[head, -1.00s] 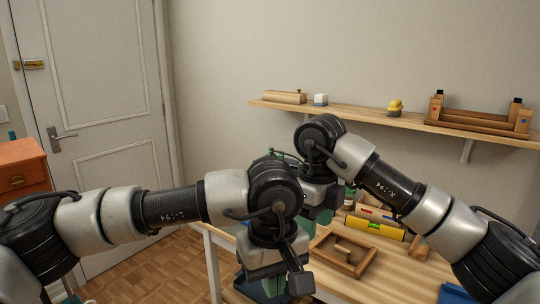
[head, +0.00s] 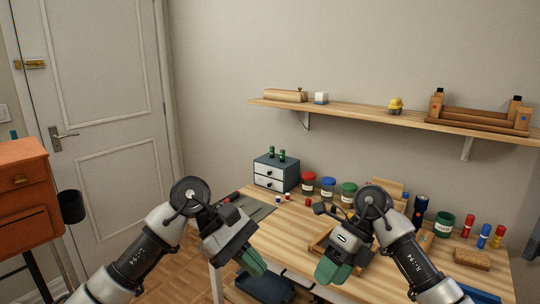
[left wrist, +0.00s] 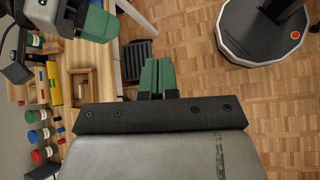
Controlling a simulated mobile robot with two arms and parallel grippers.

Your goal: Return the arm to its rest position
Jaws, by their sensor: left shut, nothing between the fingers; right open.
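My left gripper (head: 255,264) hangs in front of the desk's left front edge in the head view, with its green fingers together and nothing between them. The left wrist view shows its two green fingers (left wrist: 158,76) side by side over the floor. My right gripper (head: 334,272) hangs at the front of the desk, to the right of the left one, with green fingers pointing down. It also shows at the top left of the left wrist view (left wrist: 100,22). Its gap is hard to see, and no held thing shows.
The wooden desk (head: 285,235) holds a small drawer box (head: 274,173), several lidded jars and a wooden tray (head: 322,240), partly hidden by my right arm. A shelf (head: 350,112) runs along the wall above. An orange cabinet (head: 24,190) stands at the left. Open floor lies before the desk.

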